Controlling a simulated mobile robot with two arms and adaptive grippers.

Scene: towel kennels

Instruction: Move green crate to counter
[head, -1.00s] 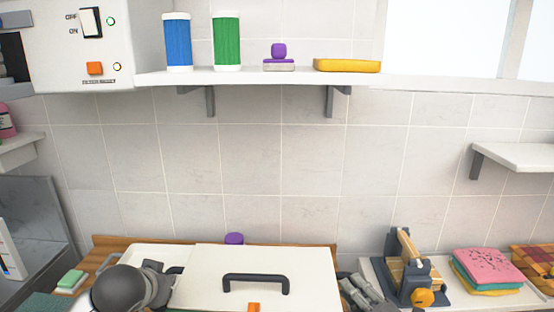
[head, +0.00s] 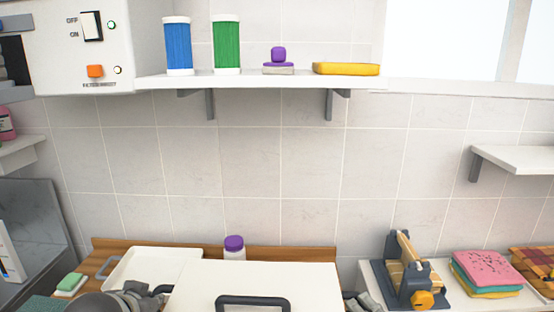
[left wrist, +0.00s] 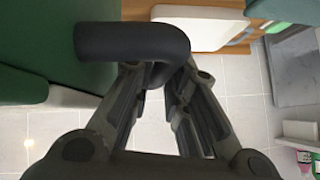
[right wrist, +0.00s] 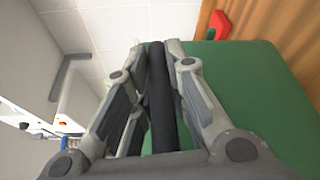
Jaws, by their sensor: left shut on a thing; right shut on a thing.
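The crate shows in the head view as a pale top (head: 260,278) with a dark handle, cut off by the bottom edge. Its green sides show in the left wrist view (left wrist: 50,45) and the right wrist view (right wrist: 245,90). My left gripper (head: 150,297) is shut on a dark side handle (left wrist: 130,40) of the crate. My right gripper (head: 362,302) is shut on the opposite dark side handle (right wrist: 160,95). The wooden counter (head: 190,249) lies behind the crate. The crate's underside is hidden, so I cannot tell what supports it.
A white tray (head: 150,266) and a purple-capped bottle (head: 234,248) stand on the counter, with a green sponge (head: 69,283) at left. A shelf (head: 260,79) hangs above.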

